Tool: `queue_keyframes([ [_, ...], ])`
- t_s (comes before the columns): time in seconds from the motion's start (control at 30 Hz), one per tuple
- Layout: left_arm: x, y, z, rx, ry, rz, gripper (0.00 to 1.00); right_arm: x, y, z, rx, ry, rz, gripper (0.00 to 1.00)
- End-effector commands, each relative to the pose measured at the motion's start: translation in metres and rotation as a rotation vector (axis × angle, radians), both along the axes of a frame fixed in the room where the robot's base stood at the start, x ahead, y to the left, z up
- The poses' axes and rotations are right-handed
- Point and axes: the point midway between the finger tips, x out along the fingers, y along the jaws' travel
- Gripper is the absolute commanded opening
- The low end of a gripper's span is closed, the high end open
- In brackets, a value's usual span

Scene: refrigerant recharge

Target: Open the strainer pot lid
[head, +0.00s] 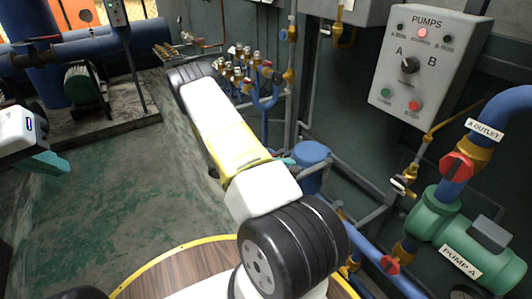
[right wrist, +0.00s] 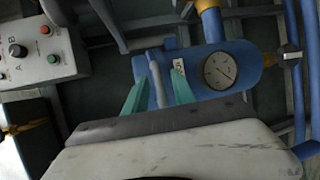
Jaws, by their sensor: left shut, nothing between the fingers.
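The strainer pot (head: 312,153) is a blue upright cylinder right of my right arm in the head view. In the right wrist view a blue cylindrical body (right wrist: 205,70) with a round dial gauge (right wrist: 220,70) lies ahead of the fingers; I cannot tell if it is the same pot. My right gripper (right wrist: 163,76) has its teal fingers spread, with a narrow grey-blue bar (right wrist: 158,85) between them; contact is unclear. In the head view my arm hides most of this gripper. My left gripper (head: 48,162) is shut and empty at the far left, away from the pot.
The pump control box (head: 428,62) is on the wall, upper right. Green pump A (head: 455,235), blue pipes and red valve handles crowd the right side. A valve manifold (head: 240,75) stands behind my arm. Green floor (head: 110,200) is open at left.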

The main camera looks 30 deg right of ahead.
Motion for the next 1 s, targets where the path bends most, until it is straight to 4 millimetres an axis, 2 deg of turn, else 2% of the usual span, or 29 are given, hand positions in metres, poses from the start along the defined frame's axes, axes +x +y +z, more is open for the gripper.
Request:
queue_keyframes([
  [0.03, 0.0000, 0.0000, 0.0000, 0.000, 0.000, 0.000, 0.00, 0.0000, 0.0001, 0.0000, 0.000, 0.000, 0.000, 0.31],
  [0.2, 0.0000, 0.0000, 0.0000, 0.000, 0.000, 0.000, 0.00, 0.0001, 0.0002, 0.0000, 0.000, 0.000, 0.000, 0.00],
  [1.0, 0.0000, 0.0000, 0.0000, 0.000, 0.000, 0.000, 0.00, 0.0000, 0.0007, -0.0002, 0.001, 0.000, -0.001, 0.00],
])
